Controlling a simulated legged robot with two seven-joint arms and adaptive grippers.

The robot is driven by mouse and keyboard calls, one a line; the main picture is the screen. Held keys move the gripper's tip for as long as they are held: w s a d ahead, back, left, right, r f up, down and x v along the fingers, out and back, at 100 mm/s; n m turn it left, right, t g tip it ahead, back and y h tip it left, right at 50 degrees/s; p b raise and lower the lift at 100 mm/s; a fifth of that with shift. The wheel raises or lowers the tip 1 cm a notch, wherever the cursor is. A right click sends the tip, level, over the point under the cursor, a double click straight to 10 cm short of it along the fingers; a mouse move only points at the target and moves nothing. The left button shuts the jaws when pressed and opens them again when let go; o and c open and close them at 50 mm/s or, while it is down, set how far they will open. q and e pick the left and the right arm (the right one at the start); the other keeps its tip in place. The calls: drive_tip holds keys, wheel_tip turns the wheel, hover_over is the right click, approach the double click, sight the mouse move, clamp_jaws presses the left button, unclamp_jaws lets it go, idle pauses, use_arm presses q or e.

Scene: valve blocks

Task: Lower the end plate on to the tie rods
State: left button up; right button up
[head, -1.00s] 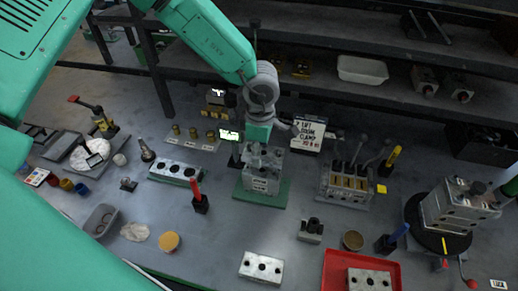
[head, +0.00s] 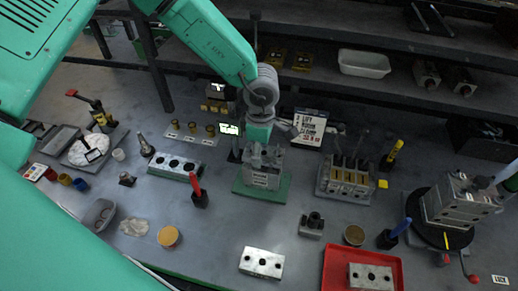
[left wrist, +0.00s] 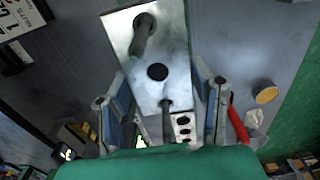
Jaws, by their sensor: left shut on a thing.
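My left gripper (head: 263,158) is over the valve block stack (head: 262,179), which stands on a green base in the middle of the bench. In the left wrist view, my left gripper (left wrist: 166,105) is shut on the end plate (left wrist: 178,50), a pale metal plate with holes, one finger at each side. A dark tie rod (left wrist: 143,38) shows at the plate's upper hole and another tie rod (left wrist: 167,122) at its lower hole; the middle hole is dark. The gap between plate and stack is hidden. My right gripper is not seen.
A lever valve bank (head: 346,180) stands close right of the stack. A red-handled tool (head: 197,190) and a holed plate (head: 175,167) are at left. A sign (head: 310,128) stands behind. A red tray (head: 335,262) is front right, and a block on a turntable (head: 455,202) far right.

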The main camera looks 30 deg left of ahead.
sight(263, 160)
use_arm(q)
drive_tip(key=shift+d+f+b, duration=0.15)
drive_tip(key=shift+f+b, duration=0.2)
drive_tip(key=shift+f, duration=0.45)
drive_tip(key=shift+d+f+b, duration=0.1)
drive_tip(key=shift+f+b, duration=0.25)
drive_tip(key=shift+f, duration=0.4)
drive_tip(key=o, duration=1.5)
drive_tip(key=shift+w, duration=0.1)
drive_tip(key=shift+d, duration=0.15)
drive_tip(key=shift+r, duration=0.5)
wheel_tip(263, 160, up, 10)
drive_tip(key=shift+r, duration=0.1)
drive_tip(key=shift+d+r, duration=0.15)
drive_tip(key=shift+r, duration=0.2)
